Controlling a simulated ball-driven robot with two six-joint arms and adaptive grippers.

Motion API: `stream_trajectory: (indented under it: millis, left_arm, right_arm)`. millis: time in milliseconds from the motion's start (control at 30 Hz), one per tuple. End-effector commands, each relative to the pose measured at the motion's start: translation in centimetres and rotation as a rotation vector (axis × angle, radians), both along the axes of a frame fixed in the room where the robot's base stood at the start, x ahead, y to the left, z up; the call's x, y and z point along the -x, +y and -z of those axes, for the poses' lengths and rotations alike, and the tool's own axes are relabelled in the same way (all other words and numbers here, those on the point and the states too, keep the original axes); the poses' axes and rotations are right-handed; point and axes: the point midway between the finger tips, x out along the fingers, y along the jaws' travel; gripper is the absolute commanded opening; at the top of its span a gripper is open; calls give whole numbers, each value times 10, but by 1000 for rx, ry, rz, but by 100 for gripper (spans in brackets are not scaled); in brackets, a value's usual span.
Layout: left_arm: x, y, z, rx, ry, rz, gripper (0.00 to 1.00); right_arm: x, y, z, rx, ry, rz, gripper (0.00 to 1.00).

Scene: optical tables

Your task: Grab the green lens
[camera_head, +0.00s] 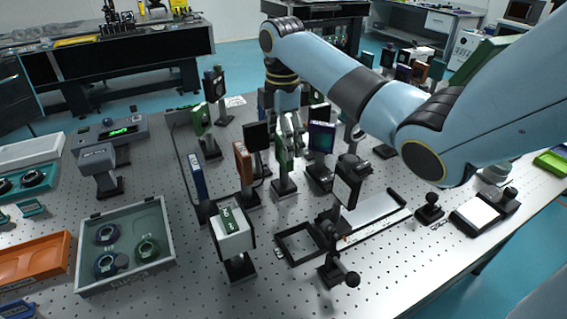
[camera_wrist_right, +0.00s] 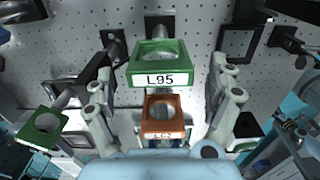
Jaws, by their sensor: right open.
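A green lens mount (camera_wrist_right: 163,52) labelled L95 with a round lens opening shows in the right wrist view, at the upper middle. In the head view a green mount (camera_head: 284,160) stands on a post under my right gripper (camera_head: 290,130), partly hidden by it. My right gripper also shows in the wrist view (camera_wrist_right: 163,90). Its fingers are open, spread left and right of the green mount, with gaps at both sides. An orange mount (camera_wrist_right: 161,128) stands nearer the palm, between the fingers. My left gripper is not in view.
A white box mount (camera_head: 231,236) stands in front. A grey tray (camera_head: 163,262) with round parts lies at left. Another green mount (camera_wrist_right: 40,128) shows at lower left.

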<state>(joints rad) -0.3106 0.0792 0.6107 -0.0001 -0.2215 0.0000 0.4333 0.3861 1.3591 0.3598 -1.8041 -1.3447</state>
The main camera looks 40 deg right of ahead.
Motion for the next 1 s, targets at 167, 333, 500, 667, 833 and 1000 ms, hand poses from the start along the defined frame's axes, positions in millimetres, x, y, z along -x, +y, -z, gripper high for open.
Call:
stream_trajectory:
  millis: [167,333,500,667,833,1000]
  left_arm:
    - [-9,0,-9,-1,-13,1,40]
    - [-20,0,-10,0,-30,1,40]
    - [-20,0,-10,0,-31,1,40]
    - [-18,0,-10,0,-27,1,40]
    - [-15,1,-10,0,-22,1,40]
    - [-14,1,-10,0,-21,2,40]
  right_arm:
    - [2,-4,26,0,5,1,88]
    - [1,-4,47,-1,2,-1,88]
    - [1,-4,50,1,1,-1,88]
    - [1,-4,50,1,1,-1,79]
    - [1,-4,49,1,1,-1,57]
    - [2,-4,50,0,2,-1,35]
